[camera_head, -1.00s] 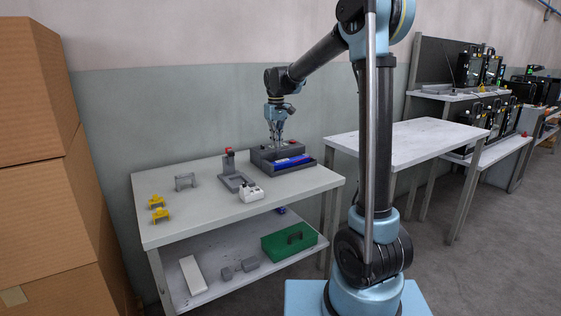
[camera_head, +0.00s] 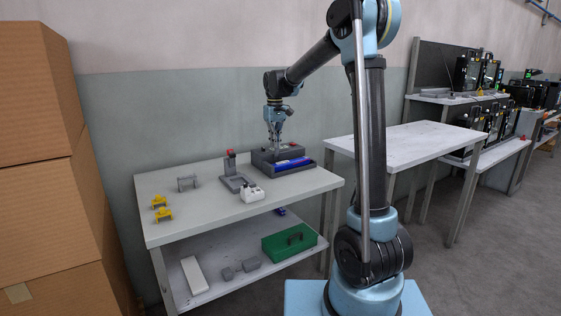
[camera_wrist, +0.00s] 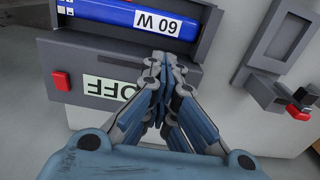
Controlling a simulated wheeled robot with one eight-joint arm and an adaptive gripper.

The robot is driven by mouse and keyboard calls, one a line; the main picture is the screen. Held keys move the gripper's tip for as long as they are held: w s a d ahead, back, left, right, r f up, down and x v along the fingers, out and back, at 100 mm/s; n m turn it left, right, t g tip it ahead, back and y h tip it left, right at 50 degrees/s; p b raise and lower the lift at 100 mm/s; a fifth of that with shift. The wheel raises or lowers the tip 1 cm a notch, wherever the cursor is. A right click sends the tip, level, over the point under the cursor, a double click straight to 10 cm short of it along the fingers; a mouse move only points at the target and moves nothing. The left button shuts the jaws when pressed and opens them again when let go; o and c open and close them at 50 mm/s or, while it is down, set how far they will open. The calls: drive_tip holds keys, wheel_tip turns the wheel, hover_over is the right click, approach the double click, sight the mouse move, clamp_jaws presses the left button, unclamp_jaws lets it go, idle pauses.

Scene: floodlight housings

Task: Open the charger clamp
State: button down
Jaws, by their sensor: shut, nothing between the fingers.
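A grey box with a red button (camera_wrist: 61,81) and an "OFF" label (camera_wrist: 106,89) stands on the workbench beside a grey tray (camera_head: 312,166). A blue bar (camera_wrist: 140,17) marked "60 W" lies in the tray, and also shows in the head view (camera_head: 293,162). A grey fixture with a red-tipped upright (camera_head: 231,163) stands to the left; part of it shows at the right of the wrist view (camera_wrist: 276,95). I cannot tell for sure which part is the charger clamp.
A white block with dark spots (camera_head: 252,194) sits in front of the fixture. Two yellow pieces (camera_head: 161,209) and a grey bracket (camera_head: 187,183) are at the bench's left. A green case (camera_head: 288,243) is on the lower shelf. Cardboard boxes (camera_head: 40,200) stand left.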

drive_tip(key=c, duration=2.2)
unclamp_jaws()
drive_tip(key=shift+f, duration=0.3)
drive_tip(key=shift+c, duration=0.2)
drive_tip(key=shift+r, duration=0.1)
drive_tip(key=shift+a+r, duration=0.1)
drive_tip(key=shift+r, duration=0.05)
drive_tip(key=shift+o, duration=0.8)
drive_tip(key=shift+w, duration=0.6)
drive_tip(key=shift+o, duration=1.2)
drive_tip(key=shift+w+r, duration=0.2)
drive_tip(key=shift+r, duration=0.05)
drive_tip(key=shift+o, duration=0.2)
drive_tip(key=shift+s+r, duration=0.2)
drive_tip(key=shift+r, duration=0.3)
drive_tip(key=shift+s+r, duration=0.2)
drive_tip(key=shift+r, duration=0.25)
drive_tip(key=shift+s+r, duration=0.2)
drive_tip(key=shift+r, duration=1.7)
